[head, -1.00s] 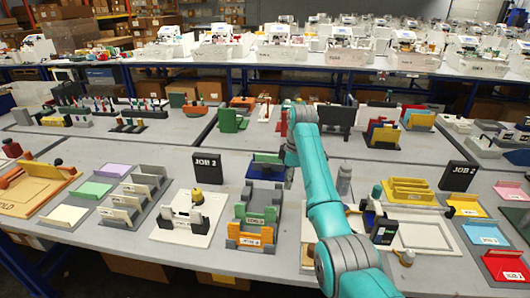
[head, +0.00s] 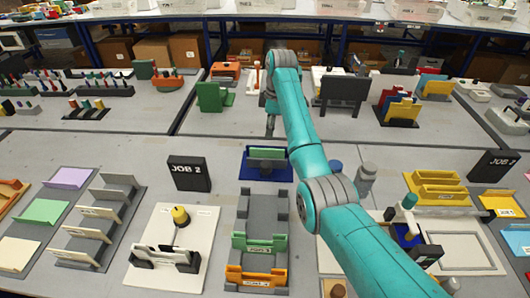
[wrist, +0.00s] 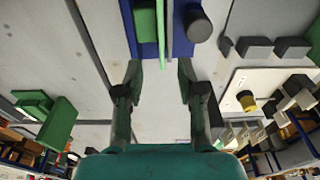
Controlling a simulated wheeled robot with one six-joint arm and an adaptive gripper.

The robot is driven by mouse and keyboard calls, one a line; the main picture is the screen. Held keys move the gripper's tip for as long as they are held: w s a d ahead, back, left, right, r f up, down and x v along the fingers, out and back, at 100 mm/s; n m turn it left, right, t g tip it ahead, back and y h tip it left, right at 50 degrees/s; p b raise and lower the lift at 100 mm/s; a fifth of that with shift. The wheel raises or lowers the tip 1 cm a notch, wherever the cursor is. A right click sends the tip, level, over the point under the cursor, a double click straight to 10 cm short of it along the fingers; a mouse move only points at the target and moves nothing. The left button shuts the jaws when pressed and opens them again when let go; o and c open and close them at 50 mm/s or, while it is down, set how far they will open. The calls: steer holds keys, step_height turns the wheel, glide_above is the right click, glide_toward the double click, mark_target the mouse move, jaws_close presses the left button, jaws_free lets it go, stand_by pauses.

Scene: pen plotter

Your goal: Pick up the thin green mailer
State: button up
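The thin green mailer (head: 266,153) stands on edge in the blue holder (head: 266,173) in the middle of the near table. In the wrist view the mailer (wrist: 163,35) shows as a narrow upright green strip over the blue holder (wrist: 177,50), next to a thicker green block (wrist: 145,28). My gripper (head: 270,132) is just behind the holder in the head view. In the wrist view my gripper (wrist: 159,70) is open, its fingers apart, with the mailer's near end in line with the gap between them. Nothing is held.
A black JOB 2 sign (head: 189,173) stands left of the holder. A grey rack with green and orange parts (head: 258,240) lies in front. A white tray with a yellow-topped knob (head: 180,215) is at left front. A green stand (head: 212,97) is farther back.

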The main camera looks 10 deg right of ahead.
mark_target(267, 149)
steer(key=f, duration=0.6)
steer(key=a+f, duration=0.1)
steer(key=f, duration=0.3)
steer(key=shift+f, duration=0.1)
jaws_close()
